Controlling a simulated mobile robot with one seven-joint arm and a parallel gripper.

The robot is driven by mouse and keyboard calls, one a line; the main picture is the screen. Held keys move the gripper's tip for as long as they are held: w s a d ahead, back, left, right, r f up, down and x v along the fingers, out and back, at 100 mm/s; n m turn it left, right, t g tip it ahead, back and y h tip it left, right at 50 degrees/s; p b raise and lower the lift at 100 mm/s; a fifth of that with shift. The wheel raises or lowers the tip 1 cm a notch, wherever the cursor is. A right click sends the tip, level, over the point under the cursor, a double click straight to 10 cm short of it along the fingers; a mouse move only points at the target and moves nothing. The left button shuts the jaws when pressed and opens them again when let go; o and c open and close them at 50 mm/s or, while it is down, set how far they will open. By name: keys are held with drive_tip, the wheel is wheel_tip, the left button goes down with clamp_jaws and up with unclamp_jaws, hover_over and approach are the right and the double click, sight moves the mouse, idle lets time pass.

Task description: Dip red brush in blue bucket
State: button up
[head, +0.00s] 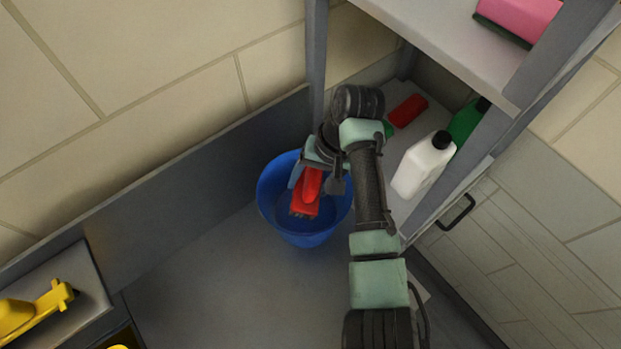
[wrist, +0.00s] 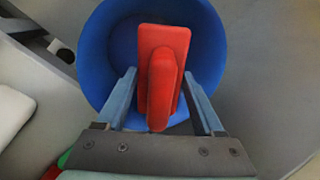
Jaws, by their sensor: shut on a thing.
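The red brush (head: 305,195) is held by my gripper (head: 310,172), with its bristle end pointing down into the mouth of the blue bucket (head: 290,228). In the wrist view, the red brush (wrist: 162,75) lies between the two fingers of my gripper (wrist: 165,100), and the blue bucket (wrist: 97,50) is behind it. The brush appears to be within the bucket's rim. I cannot tell how deep it reaches or whether it touches the bottom. The bucket stands upright on the grey surface.
A grey shelf unit at the right holds a white bottle (head: 422,165), a green bottle (head: 468,122) and a red item (head: 407,110). A pink sponge (head: 518,18) lies on its upper shelf. A yellow tool (head: 35,312) is at the lower left. The grey surface (head: 220,285) before the bucket is clear.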

sight(305, 171)
drive_tip(key=shift+r, duration=0.1)
wheel_tip(305, 171, up, 8)
drive_tip(key=p, duration=0.8)
idle(0.3)
idle(1.9)
wheel_tip(305, 171, up, 4)
drive_tip(key=p, duration=0.4)
idle(0.5)
drive_tip(key=shift+w+f+b, duration=0.2)
drive_tip(key=shift+f+b, duration=0.45)
drive_tip(key=shift+b, duration=0.15)
drive_tip(key=w+f+b, duration=0.1)
drive_tip(key=b, duration=0.2)
drive_tip(key=w+f+b, duration=0.1)
drive_tip(key=b, duration=0.2)
drive_tip(key=shift+a+f+n+b, duration=0.1)
drive_tip(key=shift+a+n+b, duration=0.2)
drive_tip(key=shift+n+b, duration=0.1)
drive_tip(key=b, duration=0.2)
drive_tip(key=f+b, duration=0.1)
drive_tip(key=b, duration=0.2)
drive_tip(key=w+f+b, duration=0.1)
drive_tip(key=b, duration=0.2)
drive_tip(key=shift+a+f+n, duration=0.15)
drive_tip(key=shift+a+n, duration=0.1)
drive_tip(key=shift+n, duration=0.15)
